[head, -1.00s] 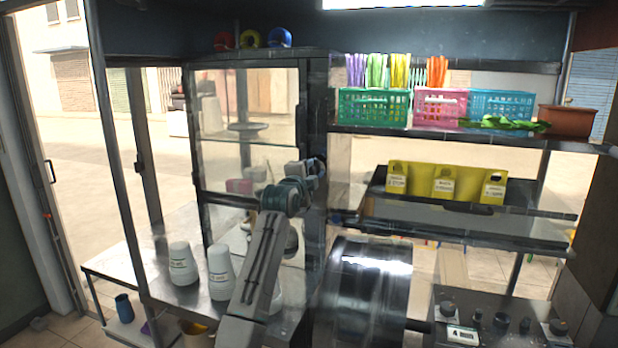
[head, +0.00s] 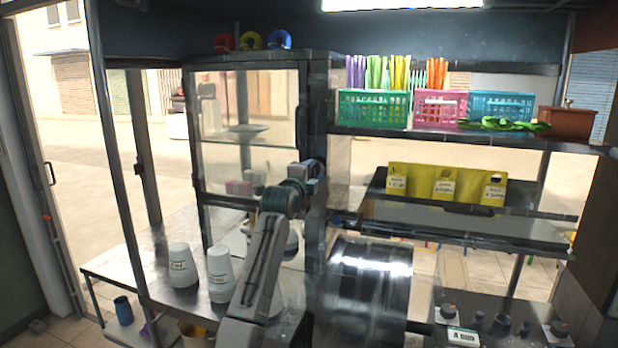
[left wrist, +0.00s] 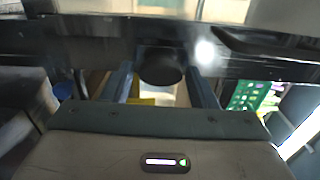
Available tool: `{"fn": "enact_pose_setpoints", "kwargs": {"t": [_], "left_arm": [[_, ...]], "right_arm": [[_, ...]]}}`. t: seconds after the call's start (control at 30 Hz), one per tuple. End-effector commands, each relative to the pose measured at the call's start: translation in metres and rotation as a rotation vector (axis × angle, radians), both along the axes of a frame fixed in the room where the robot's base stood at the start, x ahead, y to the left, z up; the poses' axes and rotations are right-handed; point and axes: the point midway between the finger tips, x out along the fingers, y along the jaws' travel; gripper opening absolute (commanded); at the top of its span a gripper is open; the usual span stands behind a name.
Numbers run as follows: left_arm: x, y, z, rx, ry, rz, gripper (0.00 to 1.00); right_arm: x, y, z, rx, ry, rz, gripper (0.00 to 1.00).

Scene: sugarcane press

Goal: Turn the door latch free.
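The glass-fronted cabinet door (head: 250,105), in a dark metal frame, looks closed in the head view. My left gripper (head: 318,166) is at the right edge of this door, and its fingertips are hard to make out there. In the left wrist view my left gripper (left wrist: 162,88) has its two fingers apart, one on each side of a dark rounded knob (left wrist: 160,66) on the metal frame. The knob may be the latch; I cannot tell whether the fingers touch it. The latch is not clear in the head view. My right gripper is not in view.
White cups (head: 182,265) stand on the metal counter below the cabinet. A shiny metal drum (head: 365,290) is below and right of my left arm. Shelves on the right hold a green basket (head: 372,108) and yellow boxes (head: 445,183).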

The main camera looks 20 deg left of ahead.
Motion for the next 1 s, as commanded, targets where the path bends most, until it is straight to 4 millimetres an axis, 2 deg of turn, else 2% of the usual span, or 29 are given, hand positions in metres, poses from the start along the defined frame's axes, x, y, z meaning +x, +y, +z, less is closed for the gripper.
{"fn": "enact_pose_setpoints", "kwargs": {"t": [0.33,0.47,1.0], "left_arm": [[-0.001,0.0,0.0,-0.001,0.0,0.0,0.61],[-0.009,0.0,-0.002,-0.001,-0.001,0.0,0.61],[-0.095,0.003,-0.003,0.0,-0.001,0.0,0.61]], "right_arm": [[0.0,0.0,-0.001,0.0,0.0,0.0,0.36],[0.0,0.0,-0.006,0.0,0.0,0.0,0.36],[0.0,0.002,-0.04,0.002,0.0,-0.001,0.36]]}}
